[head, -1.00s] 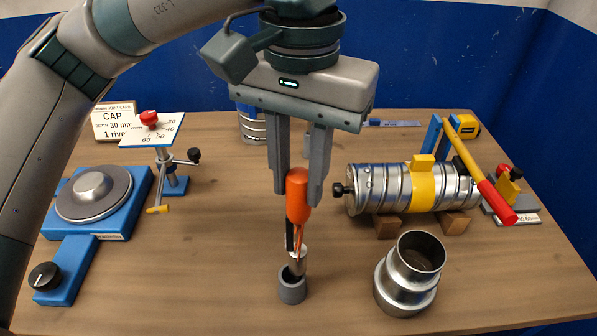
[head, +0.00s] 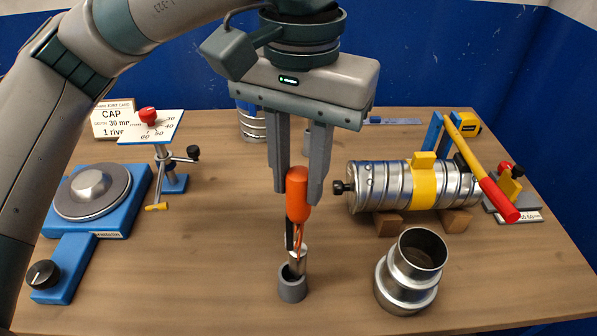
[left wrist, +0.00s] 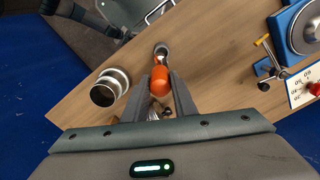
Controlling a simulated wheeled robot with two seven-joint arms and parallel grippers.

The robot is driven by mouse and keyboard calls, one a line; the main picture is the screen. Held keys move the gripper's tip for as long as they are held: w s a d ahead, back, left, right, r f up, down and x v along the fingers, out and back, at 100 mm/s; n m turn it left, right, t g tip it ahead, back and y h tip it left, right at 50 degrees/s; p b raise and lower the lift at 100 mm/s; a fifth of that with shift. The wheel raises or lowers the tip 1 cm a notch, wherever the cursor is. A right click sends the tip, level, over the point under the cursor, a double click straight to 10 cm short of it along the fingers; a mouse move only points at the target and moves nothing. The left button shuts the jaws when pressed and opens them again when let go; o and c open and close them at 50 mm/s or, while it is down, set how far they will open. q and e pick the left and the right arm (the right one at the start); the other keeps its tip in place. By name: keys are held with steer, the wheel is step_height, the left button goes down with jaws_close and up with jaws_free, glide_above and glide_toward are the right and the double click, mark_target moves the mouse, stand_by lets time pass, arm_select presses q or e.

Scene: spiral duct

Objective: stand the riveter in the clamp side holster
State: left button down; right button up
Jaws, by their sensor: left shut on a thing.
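The riveter (head: 298,198) has an orange grip and a metal lower end, and hangs upright. My left gripper (head: 298,195) is shut on the upper part of its orange grip, one finger on each side. A small grey cup-shaped holster (head: 292,288) stands on the table directly below. The riveter's metal end overlaps the cup's mouth and appears to be in it; I cannot tell how deep. In the left wrist view the orange grip (left wrist: 160,82) lies between the fingers, with the cup (left wrist: 161,49) just beyond. My right gripper is not in view.
A stepped metal duct fitting (head: 410,275) stands close right of the holster. A silver duct with a yellow clamp band (head: 424,185) lies on wooden blocks behind it. A blue turntable (head: 95,195) and a gauge stand (head: 165,155) are at left. The table between is clear.

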arm_select(q)
steer(key=shift+r+p, duration=0.35)
steer(key=shift+r, duration=1.05)
steer(key=shift+s+a+b, duration=0.25)
steer(key=shift+a+b, duration=0.15)
steer(key=shift+a, duration=0.15)
stand_by(0.3)
steer(key=shift+b, duration=0.4)
stand_by(1.4)
steer(key=b, duration=0.4)
glide_above(289, 221)
steer(key=shift+w+f, duration=0.15)
steer(key=shift+f, duration=2.3)
steer(key=shift+f+b, duration=0.85)
steer(key=c, duration=1.4)
jaws_free()
steer(key=shift+o, duration=0.2)
